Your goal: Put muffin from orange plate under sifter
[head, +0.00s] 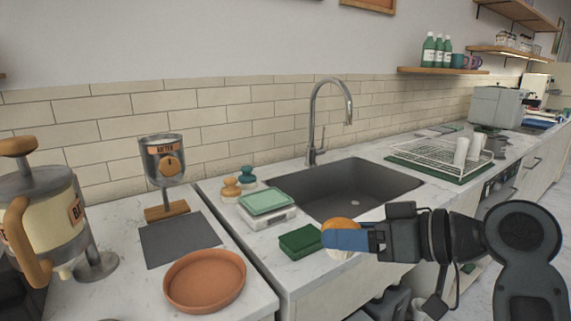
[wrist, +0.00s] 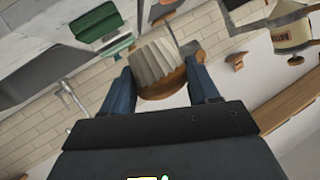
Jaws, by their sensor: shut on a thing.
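My gripper (head: 332,240) is shut on the muffin (head: 341,225), which has a brown top and a pale pleated wrapper. In the wrist view the muffin (wrist: 158,62) sits between the two blue fingers. My gripper holds it in front of the sink counter, to the right of the green sponge block. The orange plate (head: 204,281) is empty on the left counter. The sifter (head: 166,158), a clear and metal cup on a wooden-based stand, is behind the plate, left of my gripper. A dark grey mat (head: 180,240) lies in front of the sifter's base.
A large dispenser (head: 45,220) with a wooden handle stands at far left. A green sponge block (head: 300,241), a scale (head: 266,214) with a green tray and two small knobbed items are between mat and sink (head: 350,188). A seam divides the two counters.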

